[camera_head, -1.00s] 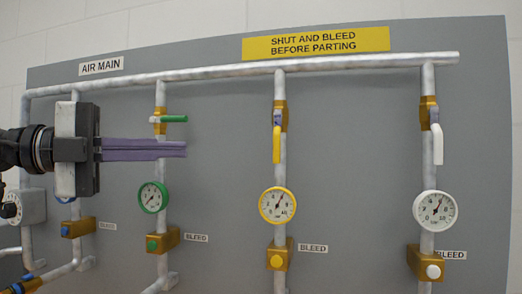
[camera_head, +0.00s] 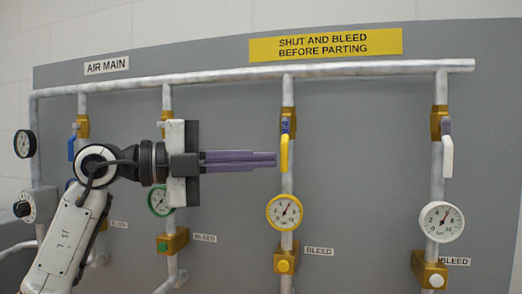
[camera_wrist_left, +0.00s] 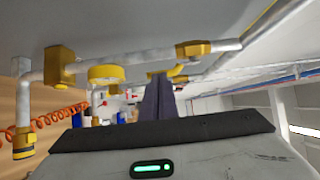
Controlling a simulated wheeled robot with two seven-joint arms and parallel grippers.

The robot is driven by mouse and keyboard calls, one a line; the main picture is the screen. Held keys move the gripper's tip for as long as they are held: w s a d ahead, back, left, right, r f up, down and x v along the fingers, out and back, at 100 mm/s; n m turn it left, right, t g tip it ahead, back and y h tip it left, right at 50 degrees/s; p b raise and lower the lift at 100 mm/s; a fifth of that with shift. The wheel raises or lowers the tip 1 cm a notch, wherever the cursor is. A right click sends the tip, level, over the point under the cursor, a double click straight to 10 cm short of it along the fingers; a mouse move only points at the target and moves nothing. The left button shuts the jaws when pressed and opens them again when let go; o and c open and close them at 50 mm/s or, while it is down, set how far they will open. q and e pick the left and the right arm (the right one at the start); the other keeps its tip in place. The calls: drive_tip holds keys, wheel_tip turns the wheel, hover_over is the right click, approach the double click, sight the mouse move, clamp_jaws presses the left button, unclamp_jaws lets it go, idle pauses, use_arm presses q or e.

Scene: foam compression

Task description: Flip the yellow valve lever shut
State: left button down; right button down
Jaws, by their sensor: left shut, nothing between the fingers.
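The yellow valve lever (camera_head: 284,154) hangs straight down along its vertical pipe, below a brass valve body (camera_head: 288,118). It also shows in the left wrist view (camera_wrist_left: 176,71), just beyond the fingertips. My left gripper (camera_head: 274,159) is shut and empty, with its purple fingers pointing right. The fingertips are just left of the lever's lower end; I cannot tell whether they touch it. In the left wrist view the shut fingers (camera_wrist_left: 158,85) point up toward the lever. My right gripper is not in view.
A yellow-rimmed gauge (camera_head: 285,212) and a brass bleed block (camera_head: 285,258) sit below the lever. A white lever (camera_head: 447,157) hangs on the right branch, a blue lever (camera_head: 71,149) on the left. My gripper hides the green branch's valve. Bare grey panel (camera_head: 365,150) lies between the yellow and white branches.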

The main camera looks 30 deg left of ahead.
use_arm(q)
drive_tip(key=shift+w+d, duration=0.25)
drive_tip(key=shift+f, duration=0.1)
